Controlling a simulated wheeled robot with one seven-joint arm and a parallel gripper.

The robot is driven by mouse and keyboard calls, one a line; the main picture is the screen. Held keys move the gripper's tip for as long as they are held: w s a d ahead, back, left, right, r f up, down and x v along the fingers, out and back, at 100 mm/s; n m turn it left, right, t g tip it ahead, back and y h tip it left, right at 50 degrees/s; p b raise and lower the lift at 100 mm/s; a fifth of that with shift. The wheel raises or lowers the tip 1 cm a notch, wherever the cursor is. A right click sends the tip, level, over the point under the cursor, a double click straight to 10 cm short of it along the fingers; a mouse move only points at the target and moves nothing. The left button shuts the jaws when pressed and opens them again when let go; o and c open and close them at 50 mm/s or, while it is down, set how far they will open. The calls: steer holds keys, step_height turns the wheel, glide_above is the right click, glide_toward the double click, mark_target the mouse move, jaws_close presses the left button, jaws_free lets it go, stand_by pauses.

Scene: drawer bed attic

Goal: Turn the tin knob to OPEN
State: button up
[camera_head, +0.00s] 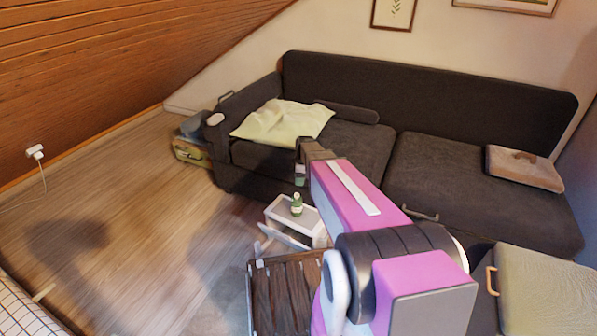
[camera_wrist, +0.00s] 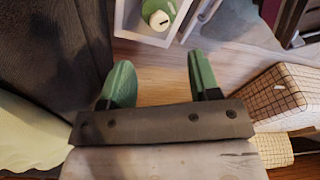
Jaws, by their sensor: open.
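A small green tin (camera_head: 297,205) with a pale top stands upright on a small white side unit (camera_head: 316,229) in front of the sofa. In the wrist view the tin (camera_wrist: 153,6) is at the top edge, partly cut off, with a round white knob (camera_wrist: 159,20) bearing a dark mark. I cannot read any OPEN label. My gripper (camera_wrist: 161,78) has two green fingers spread apart with nothing between them. In the head view my gripper (camera_head: 301,174) is above the tin and near the sofa edge, apart from the tin.
The dark sofa (camera_head: 330,160) runs along the back, with a pale cloth (camera_head: 283,120) on it. A slatted dark crate (camera_head: 262,300) stands in front of the side unit. A checked beige block (camera_wrist: 285,98) lies at right in the wrist view.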

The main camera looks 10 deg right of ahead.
mark_target(297, 194)
steer(key=f, duration=0.3)
steer(key=a+f, duration=0.1)
steer(key=f, duration=0.6)
steer(key=shift+w+a+f, duration=0.15)
steer(key=shift+w+f, duration=0.05)
steer(key=shift+f, duration=0.15)
steer(key=c, duration=0.9)
steer(key=shift+o, duration=0.4)
